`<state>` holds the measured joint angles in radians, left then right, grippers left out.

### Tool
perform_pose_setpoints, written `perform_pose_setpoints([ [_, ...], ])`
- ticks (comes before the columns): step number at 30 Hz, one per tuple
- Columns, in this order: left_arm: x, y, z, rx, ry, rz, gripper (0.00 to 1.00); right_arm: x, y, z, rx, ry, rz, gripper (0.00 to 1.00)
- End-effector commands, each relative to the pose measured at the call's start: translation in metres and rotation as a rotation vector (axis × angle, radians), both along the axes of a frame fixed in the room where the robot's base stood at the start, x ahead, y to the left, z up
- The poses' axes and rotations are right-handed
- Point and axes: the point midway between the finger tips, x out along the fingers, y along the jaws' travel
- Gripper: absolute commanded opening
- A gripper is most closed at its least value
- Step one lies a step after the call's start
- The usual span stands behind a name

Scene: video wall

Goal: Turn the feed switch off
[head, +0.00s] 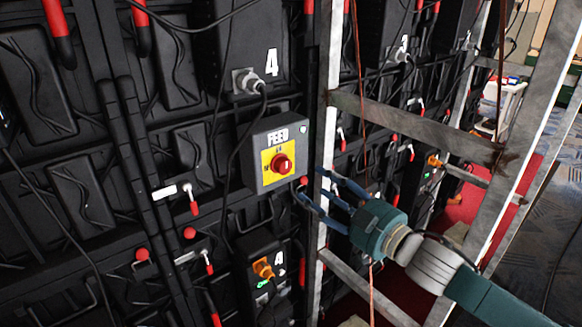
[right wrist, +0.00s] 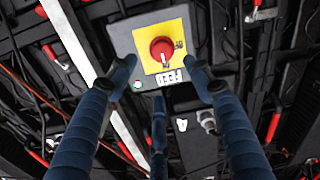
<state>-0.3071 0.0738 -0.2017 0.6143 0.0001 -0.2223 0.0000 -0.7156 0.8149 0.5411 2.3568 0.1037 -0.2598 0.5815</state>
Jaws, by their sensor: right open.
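The feed switch (head: 275,154) is a dark grey box labelled FEED, with a yellow plate and a red rotary knob (head: 281,164). In the right wrist view the knob (right wrist: 162,49) shows upside down, and its white mark points toward the label below it. My right gripper (head: 312,187) is open just to the right of and below the box, apart from the knob in the head view. My left gripper is out of view.
A metal ladder-like frame (head: 420,130) stands right of the box, with its upright close beside my right gripper. A lower box with an orange knob (head: 263,268) sits below. Cables and red-handled latches (head: 194,203) cover the dark wall panels.

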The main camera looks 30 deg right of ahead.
Motion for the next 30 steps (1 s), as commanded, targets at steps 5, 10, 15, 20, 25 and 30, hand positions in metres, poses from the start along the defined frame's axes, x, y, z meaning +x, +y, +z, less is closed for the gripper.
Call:
perform_pose_setpoints([
  [5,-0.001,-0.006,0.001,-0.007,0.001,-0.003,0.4,0.016,0.003,0.004,0.0,-0.007,0.004,0.51],
  [10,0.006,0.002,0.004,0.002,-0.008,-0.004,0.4,0.041,0.004,0.005,-0.001,-0.009,0.003,0.51],
  [15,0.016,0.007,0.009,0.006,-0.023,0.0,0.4,0.066,0.006,0.005,0.001,-0.007,0.002,0.51],
  [20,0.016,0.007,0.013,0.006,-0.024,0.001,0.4,0.087,0.007,0.004,-0.001,-0.005,0.001,0.51],
  [25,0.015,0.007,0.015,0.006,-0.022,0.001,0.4,0.101,0.008,0.003,-0.001,-0.004,0.001,0.51],
  [30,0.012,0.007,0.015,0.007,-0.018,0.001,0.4,0.106,0.009,0.002,-0.002,-0.003,0.001,0.51],
])
